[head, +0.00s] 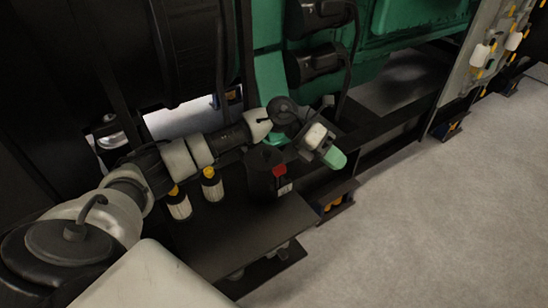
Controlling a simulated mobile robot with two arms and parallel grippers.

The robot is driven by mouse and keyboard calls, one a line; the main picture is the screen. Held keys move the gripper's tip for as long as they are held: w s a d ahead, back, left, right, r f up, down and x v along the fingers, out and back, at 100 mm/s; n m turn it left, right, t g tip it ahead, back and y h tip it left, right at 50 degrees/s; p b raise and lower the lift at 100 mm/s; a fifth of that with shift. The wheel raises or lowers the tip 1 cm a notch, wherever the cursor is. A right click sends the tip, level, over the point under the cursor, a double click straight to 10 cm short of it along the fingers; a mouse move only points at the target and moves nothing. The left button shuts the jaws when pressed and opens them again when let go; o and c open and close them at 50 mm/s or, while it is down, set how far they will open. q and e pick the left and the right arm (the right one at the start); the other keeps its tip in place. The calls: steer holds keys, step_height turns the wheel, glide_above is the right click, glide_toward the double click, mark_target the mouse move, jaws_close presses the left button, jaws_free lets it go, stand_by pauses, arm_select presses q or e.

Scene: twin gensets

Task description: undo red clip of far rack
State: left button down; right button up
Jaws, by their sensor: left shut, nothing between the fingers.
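A small red piece (279,170), which looks like a red clip, sits on the side of a dark cylinder (262,180) on the near black shelf. I cannot tell whether it belongs to the far rack. My left gripper (335,158) is just to the right of and above the red piece in the picture, apart from it. It is shut and empty, with a pale green tip pointing down to the right. My left arm crosses from the lower left and hides part of what lies behind it. My right gripper is out of view.
A green engine body (395,38) with dark fittings stands behind. Yellow-topped pale cylinders (211,185) stand left of the dark cylinder. A grey panel (474,62) with white and yellow parts is at the upper right. The pale floor (430,230) at lower right is clear.

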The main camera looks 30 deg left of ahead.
arm_select(q)
steer(key=a+r+g+y, duration=0.1)
steer(key=a+y, duration=0.1)
steer(key=a, duration=0.4)
steer(key=s+a+r+g+y, duration=0.1)
steer(key=a+y, duration=0.2)
steer(key=a, duration=0.3)
steer(key=a+r+g+y, duration=0.1)
steer(key=a+y, duration=0.2)
steer(key=a, duration=0.3)
steer(key=shift+s+a+r, duration=0.15)
steer(key=shift+a+r, duration=0.1)
steer(key=shift+a, duration=0.1)
steer(key=shift+d+f, duration=0.1)
steer(key=p, duration=0.3)
glide_above(279, 180)
steer(key=a, duration=0.2)
steer(key=f, duration=0.6)
steer(key=w+f, duration=0.1)
steer(key=f, duration=0.2)
steer(key=shift+a+f, duration=0.1)
steer(key=shift+a, duration=0.05)
steer(key=shift+s+m+y, duration=0.1)
steer(key=shift+m+y, duration=0.2)
